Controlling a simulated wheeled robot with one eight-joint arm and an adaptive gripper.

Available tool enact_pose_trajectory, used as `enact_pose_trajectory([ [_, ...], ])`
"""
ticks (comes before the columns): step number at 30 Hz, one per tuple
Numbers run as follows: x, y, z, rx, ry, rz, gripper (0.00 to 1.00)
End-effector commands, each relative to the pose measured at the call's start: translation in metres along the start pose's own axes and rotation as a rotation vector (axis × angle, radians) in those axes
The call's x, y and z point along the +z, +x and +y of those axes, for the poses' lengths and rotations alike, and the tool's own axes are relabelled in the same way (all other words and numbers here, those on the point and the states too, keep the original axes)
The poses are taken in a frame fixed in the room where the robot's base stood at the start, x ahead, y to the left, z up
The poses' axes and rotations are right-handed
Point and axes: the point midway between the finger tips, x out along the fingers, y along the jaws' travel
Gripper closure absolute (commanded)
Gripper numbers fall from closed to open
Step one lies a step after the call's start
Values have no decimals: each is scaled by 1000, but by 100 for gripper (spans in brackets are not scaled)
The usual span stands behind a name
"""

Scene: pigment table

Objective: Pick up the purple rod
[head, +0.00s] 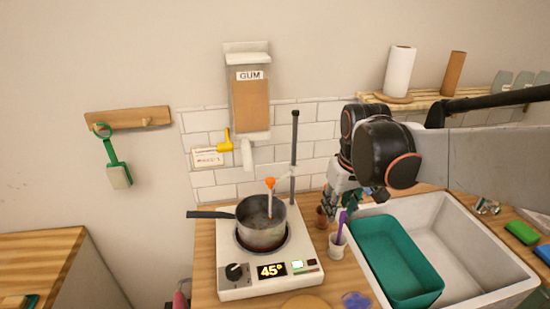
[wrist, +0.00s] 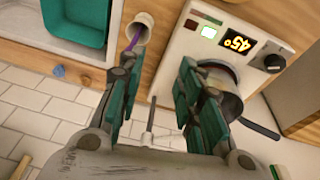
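The purple rod (head: 341,225) stands tilted in a small white cup (head: 337,247) on the wooden counter, between the hot plate and the sink. In the wrist view the rod (wrist: 133,43) leans out of the cup (wrist: 142,24), beyond the tip of the left finger. My gripper (head: 338,205) is above and behind the cup in the head view. The wrist view shows its green-padded fingers (wrist: 160,85) spread wide with nothing between them. The rod's lower end is hidden inside the cup.
A hot plate (head: 228,275) reading 45° carries a metal pot (head: 262,233) left of the cup, with an upright stand pole (head: 294,160) behind. A white sink (head: 475,230) holding a green tub (head: 372,232) is to the right. A small brown jar (head: 321,217) stands near the cup.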

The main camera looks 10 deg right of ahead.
Motion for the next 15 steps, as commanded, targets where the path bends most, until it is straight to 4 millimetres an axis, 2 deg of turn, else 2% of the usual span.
enact_pose_trajectory([
  [8, -22, 11, 18, -15, -17, -77, 67],
  [15, -42, 33, 40, -41, -40, -171, 67],
])
